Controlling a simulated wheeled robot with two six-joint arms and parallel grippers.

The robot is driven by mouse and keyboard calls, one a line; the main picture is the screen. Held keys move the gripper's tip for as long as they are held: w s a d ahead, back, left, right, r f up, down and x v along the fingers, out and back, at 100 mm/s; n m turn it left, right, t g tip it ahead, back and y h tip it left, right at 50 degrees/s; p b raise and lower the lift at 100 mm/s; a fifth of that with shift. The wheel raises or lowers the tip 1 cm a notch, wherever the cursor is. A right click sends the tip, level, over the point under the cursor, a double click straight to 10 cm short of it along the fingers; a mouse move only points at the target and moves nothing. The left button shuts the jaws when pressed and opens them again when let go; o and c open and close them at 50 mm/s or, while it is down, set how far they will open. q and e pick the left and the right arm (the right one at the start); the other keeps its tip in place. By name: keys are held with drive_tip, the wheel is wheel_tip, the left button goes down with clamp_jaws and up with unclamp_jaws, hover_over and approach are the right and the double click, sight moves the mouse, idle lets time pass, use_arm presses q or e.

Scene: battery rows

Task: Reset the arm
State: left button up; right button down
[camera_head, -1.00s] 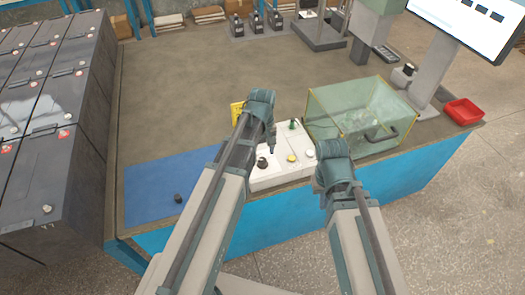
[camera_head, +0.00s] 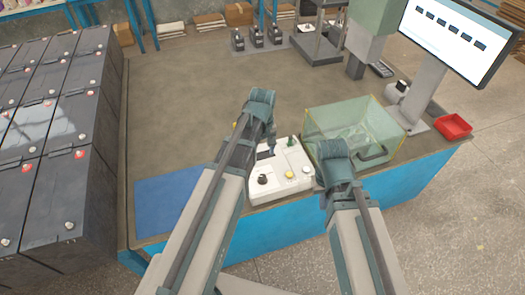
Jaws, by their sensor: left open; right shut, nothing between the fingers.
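My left arm rises from the bottom middle to a teal end, with the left gripper (camera_head: 270,138) pointing down over the front of the workbench (camera_head: 190,110). It is open and appears empty; its fingers are small and hard to make out. My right arm ends in a teal part, the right gripper (camera_head: 333,165), in front of the clear box. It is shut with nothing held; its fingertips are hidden. Both are above the bench's front edge, near a white control box (camera_head: 290,162) with knobs and buttons, partly covered by my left arm.
A clear greenish box (camera_head: 375,125) stands right of the control box, and a red tray (camera_head: 453,126) at the right corner. A blue mat (camera_head: 165,195) lies front left. Large dark batteries (camera_head: 60,150) stand at the left. A monitor (camera_head: 450,40) stands at back right. The bench middle is clear.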

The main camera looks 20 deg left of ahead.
use_arm(q)
drive_tip(key=s+d+m+y, duration=0.1)
drive_tip(key=s+d+m, duration=0.9)
drive_tip(key=s, duration=0.4)
drive_tip(key=shift+s+d+m, duration=0.2)
drive_tip(key=shift+d+m, duration=0.05)
drive_tip(key=shift+m, duration=0.55)
drive_tip(key=shift+c, duration=0.4)
